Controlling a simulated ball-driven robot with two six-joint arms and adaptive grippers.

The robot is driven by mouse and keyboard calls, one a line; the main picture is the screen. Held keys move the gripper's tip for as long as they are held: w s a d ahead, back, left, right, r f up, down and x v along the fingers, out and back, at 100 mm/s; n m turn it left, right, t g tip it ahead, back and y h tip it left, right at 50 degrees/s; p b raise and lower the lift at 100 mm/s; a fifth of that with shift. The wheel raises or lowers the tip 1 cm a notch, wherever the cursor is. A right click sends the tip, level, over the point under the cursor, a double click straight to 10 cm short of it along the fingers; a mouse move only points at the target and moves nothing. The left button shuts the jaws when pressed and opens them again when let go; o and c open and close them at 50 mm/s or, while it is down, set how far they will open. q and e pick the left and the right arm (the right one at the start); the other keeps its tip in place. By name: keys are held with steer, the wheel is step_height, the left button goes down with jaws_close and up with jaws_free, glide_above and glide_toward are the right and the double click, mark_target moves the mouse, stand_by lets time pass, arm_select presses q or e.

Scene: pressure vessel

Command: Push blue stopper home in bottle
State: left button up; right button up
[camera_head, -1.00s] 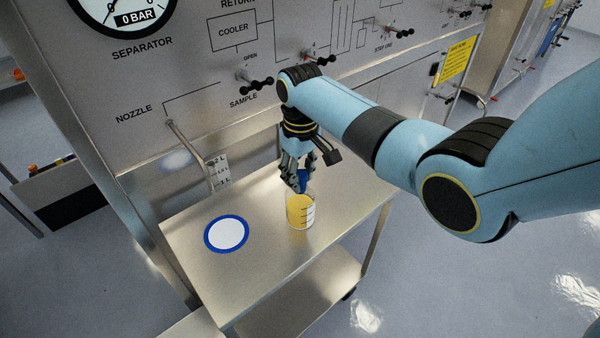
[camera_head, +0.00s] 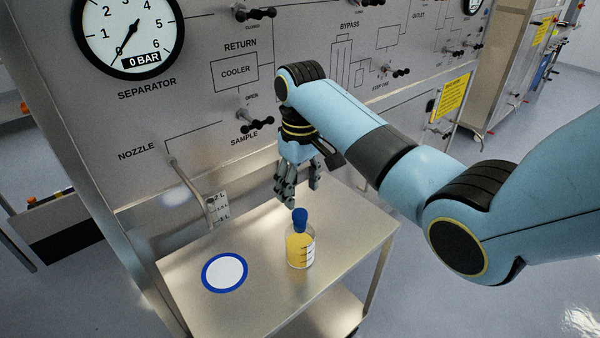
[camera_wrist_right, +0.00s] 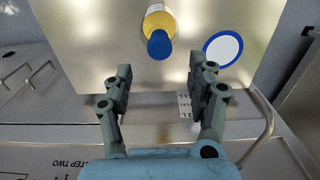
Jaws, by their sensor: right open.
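The bottle (camera_head: 300,249) is clear, holds yellow liquid and stands upright on the steel cart top. The blue stopper (camera_head: 300,217) sits upright in its mouth, with its upper part showing above the rim; how deep it sits I cannot tell. My right gripper (camera_head: 300,200) is open and empty above the stopper, apart from it. In the right wrist view the blue stopper (camera_wrist_right: 159,44) and the bottle (camera_wrist_right: 160,18) lie beyond the spread fingertips (camera_wrist_right: 165,75). My left gripper is not in view.
A white disc with a blue ring (camera_head: 225,272) lies on the cart top (camera_head: 258,251) left of the bottle. The nozzle pipe (camera_head: 193,184) and the panel with its sample valve handle (camera_head: 256,124) stand behind. The cart top's right side is clear.

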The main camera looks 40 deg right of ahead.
mark_target(300, 212)
step_height(300, 212, up, 4)
steer(key=shift+r, duration=0.15)
stand_by(0.5)
steer(key=s+f+b, duration=0.7)
steer(key=s+f, duration=0.8)
steer(key=f, duration=0.6)
steer(key=s+f+b, duration=0.7)
steer(key=s+f, duration=0.9)
steer(key=f, duration=0.5)
steer(key=s+f+b, duration=0.8)
steer(key=s+f, duration=0.8)
steer(key=f, duration=0.5)
steer(key=shift+f+m+t+h, duration=0.15)
steer(key=shift+m+t+h, duration=0.15)
steer(key=shift+t+h, duration=0.1)
steer(key=shift+s+d, duration=0.1)
